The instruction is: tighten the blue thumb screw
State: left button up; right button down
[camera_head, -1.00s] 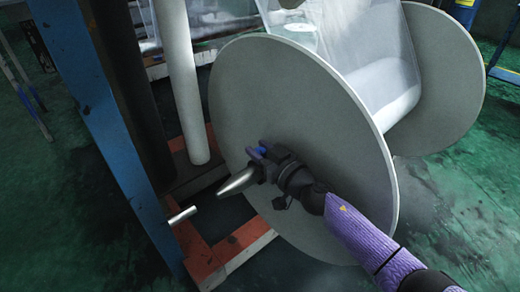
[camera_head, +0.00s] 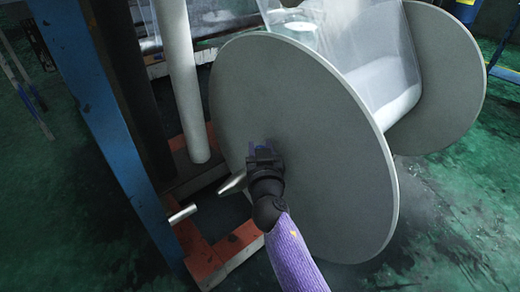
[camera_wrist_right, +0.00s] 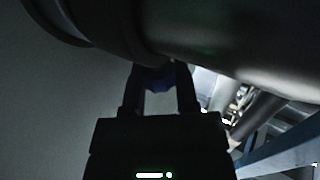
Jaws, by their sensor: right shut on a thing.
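The blue thumb screw (camera_wrist_right: 152,80) shows as a small dark blue patch between my fingertips in the right wrist view, under a large dark metal collar and shaft. My right gripper (camera_head: 262,150) is at the hub of the near grey disc, shut on the screw. In the head view, only bluish bits show around the fingers; the gripper hides most of the screw. The bare metal shaft end (camera_head: 233,183) sticks out to the left, just beside my gripper. My left gripper is not in view.
The large grey reel disc (camera_head: 330,150) stands close behind my right gripper, with clear film wound beyond it. A blue upright post (camera_head: 95,110) and a pale roller (camera_head: 182,90) stand to the left. A short metal rod (camera_head: 182,213) and an orange base frame (camera_head: 240,240) lie low.

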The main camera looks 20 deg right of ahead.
jog(key=shift+f+m+g+h, duration=0.1)
jog(key=shift+m+g+h, duration=0.3)
jog(key=shift+m+h, duration=0.65)
jog(key=shift+m+g+h, duration=0.8)
jog(key=shift+m+h, duration=0.05)
jog(key=shift+h, duration=0.5)
jog(key=shift+m+g+h, duration=0.8)
jog(key=shift+h, duration=0.8)
jog(key=shift+c, duration=1.8)
grip_release()
